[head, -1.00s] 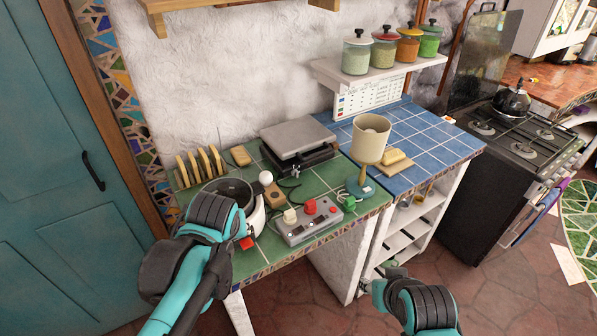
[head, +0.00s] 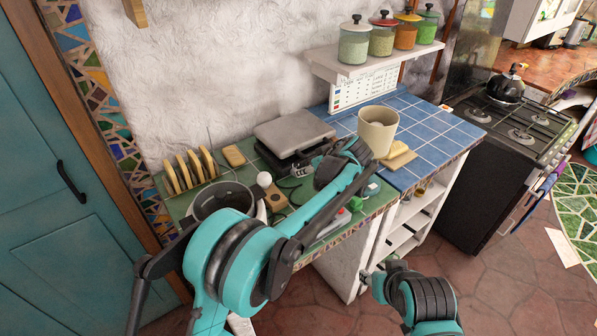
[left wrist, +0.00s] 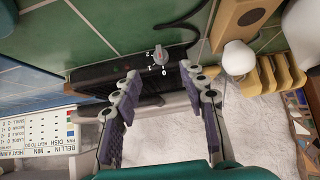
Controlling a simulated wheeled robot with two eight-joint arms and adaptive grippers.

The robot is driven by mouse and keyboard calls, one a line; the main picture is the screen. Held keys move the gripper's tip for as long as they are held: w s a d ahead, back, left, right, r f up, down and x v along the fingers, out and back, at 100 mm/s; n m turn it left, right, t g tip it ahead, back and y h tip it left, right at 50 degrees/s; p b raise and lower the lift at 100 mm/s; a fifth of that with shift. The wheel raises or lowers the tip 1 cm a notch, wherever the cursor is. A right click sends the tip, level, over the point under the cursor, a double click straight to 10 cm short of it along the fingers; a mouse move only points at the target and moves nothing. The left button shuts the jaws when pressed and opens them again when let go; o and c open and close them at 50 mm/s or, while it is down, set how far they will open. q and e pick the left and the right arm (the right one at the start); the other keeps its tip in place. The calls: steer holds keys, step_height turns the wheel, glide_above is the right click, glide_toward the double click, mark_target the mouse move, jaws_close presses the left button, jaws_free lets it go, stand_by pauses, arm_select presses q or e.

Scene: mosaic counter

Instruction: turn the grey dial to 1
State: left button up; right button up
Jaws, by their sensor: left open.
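The grey dial (left wrist: 159,56) shows in the left wrist view on the dark front of the press (left wrist: 110,76), with the marks 0, 1 and 2 beside it. Its exact pointing is too small to tell. My left gripper (left wrist: 160,76) is open, its fingertips on either side of the line to the dial; I see no contact. In the head view the press (head: 292,132) has a grey lid and stands on the green tiles, and my left arm reaches to its right front, hiding the dial. My right gripper (head: 368,276) is low in front of the counter, its jaws unclear.
A pot (head: 222,197) and a toast rack (head: 190,172) stand left of the press. A beige lampshade-like cup (head: 377,130) stands to the right. A control box (head: 335,222) is mostly hidden by my left arm. Blue tiles (head: 430,130) at right are largely clear.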

arm_select(q)
steer(key=b+x, duration=0.2)
steer(key=x, duration=0.5)
steer(key=shift+w+a+f+b, duration=0.15)
steer(key=shift+b, duration=0.15)
